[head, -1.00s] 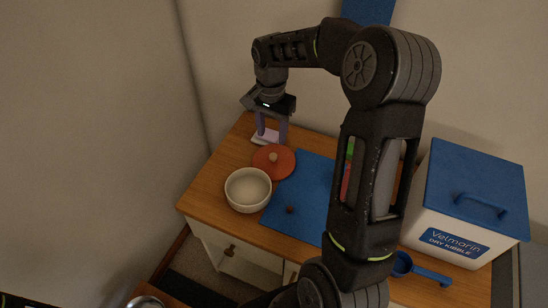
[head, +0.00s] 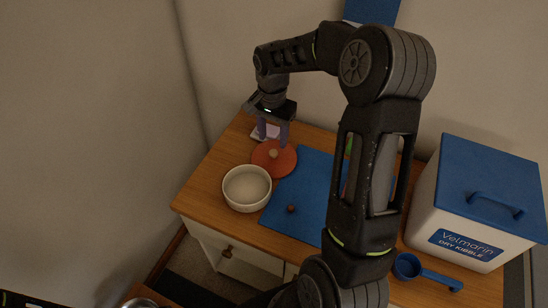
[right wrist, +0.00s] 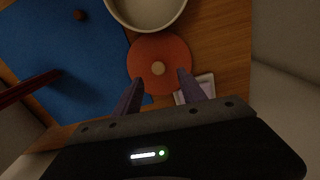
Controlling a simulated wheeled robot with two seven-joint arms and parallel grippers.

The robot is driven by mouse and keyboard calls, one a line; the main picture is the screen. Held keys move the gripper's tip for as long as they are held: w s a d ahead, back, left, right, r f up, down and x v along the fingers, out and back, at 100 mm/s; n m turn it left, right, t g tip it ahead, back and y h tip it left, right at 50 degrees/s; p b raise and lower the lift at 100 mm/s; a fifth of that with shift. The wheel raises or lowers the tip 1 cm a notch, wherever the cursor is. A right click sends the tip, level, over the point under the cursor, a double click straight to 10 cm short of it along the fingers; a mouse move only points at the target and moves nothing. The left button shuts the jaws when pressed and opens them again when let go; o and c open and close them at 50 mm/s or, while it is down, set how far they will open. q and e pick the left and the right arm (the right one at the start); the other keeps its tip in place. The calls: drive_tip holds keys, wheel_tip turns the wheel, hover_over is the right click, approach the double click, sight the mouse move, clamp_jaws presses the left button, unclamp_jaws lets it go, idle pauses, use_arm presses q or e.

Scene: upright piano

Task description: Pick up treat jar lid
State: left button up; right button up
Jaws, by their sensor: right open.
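The treat jar lid (head: 262,163) is a flat orange-red disc with a light tan knob (head: 273,154). It lies on the wooden top beside a cream bowl-shaped jar (head: 235,203), just behind it. My right gripper (head: 273,141) points down at the lid's far edge, open and empty. In the right wrist view its two fingers (right wrist: 160,77) sit apart on either side of the knob (right wrist: 158,68), over the near part of the lid (right wrist: 160,45). I cannot tell whether the fingertips touch the lid. My left gripper is out of view.
A blue mat (head: 310,180) with a small brown piece (head: 291,209) lies right of the lid. A small pale flat item (right wrist: 207,84) lies behind it. A blue-lidded kibble bin (head: 425,210) and blue scoop (head: 407,266) stand right. The wall is close behind.

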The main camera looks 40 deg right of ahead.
sight(274, 151)
wheel_tip(274, 151, down, 5)
drive_tip(key=shift+s+f, duration=0.1)
drive_tip(key=shift+s, duration=0.05)
idle(0.5)
idle(0.4)
clamp_jaws()
idle(0.4)
